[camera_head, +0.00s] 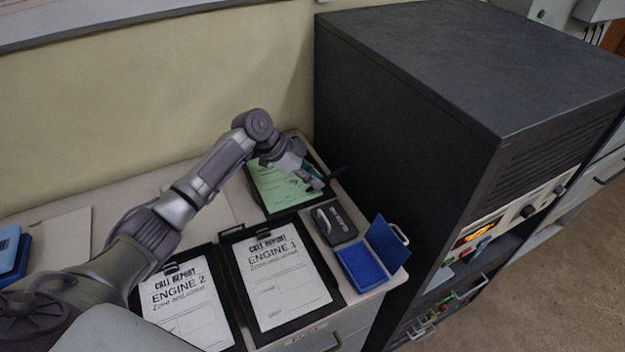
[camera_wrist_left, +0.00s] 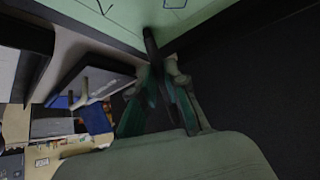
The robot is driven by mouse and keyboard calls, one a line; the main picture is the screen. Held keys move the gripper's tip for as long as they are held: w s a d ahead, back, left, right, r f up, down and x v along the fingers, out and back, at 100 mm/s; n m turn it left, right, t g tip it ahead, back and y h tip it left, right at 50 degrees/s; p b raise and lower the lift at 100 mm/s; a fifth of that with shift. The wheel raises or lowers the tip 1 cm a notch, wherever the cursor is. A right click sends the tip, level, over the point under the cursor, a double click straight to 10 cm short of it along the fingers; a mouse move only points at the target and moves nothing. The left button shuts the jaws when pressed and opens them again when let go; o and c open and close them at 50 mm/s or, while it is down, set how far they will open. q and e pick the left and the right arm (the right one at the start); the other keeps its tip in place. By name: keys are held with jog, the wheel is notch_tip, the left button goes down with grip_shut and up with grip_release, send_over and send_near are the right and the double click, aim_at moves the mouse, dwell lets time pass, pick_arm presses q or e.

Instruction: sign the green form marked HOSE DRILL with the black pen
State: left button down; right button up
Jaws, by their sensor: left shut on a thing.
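The green form (camera_head: 272,188) lies on a black clipboard at the back of the desk; its heading is too small to read. It also shows at the top of the left wrist view (camera_wrist_left: 125,14), with a few dark lines on it. My left gripper (camera_head: 314,180) is over the form's right side, shut on the black pen (camera_head: 338,171). In the left wrist view the pen (camera_wrist_left: 151,45) stands between the fingertips (camera_wrist_left: 163,75), one end at the green form. I cannot tell whether that end touches the paper. My right gripper is not in view.
Clipboards with white ENGINE 1 (camera_head: 283,285) and ENGINE 2 (camera_head: 185,308) reports lie in front. A dark stamp box (camera_head: 335,224) and an open blue ink pad (camera_head: 361,267) are at the right edge. A tall dark cabinet (camera_head: 400,130) stands close on the right.

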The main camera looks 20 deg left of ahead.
pick_arm(q)
jog(key=shift+w, duration=0.15)
jog(key=shift+w+d+b, duration=0.15)
jog(key=shift+w+b, duration=0.15)
jog(key=shift+w, duration=0.1)
jog(key=shift+s, duration=0.15)
jog(key=shift+s+a+p, duration=0.25)
jog(key=shift+s+p, duration=0.05)
jog(key=shift+s, duration=0.05)
jog(key=shift+s, duration=0.1)
jog(key=shift+s+a+p, duration=0.3)
jog(key=shift+s+p, duration=0.05)
jog(key=shift+s, duration=0.05)
jog(key=shift+s+a, duration=0.25)
jog(key=shift+s, duration=0.05)
jog(key=shift+r+p, duration=0.15)
jog(key=shift+p, duration=0.2)
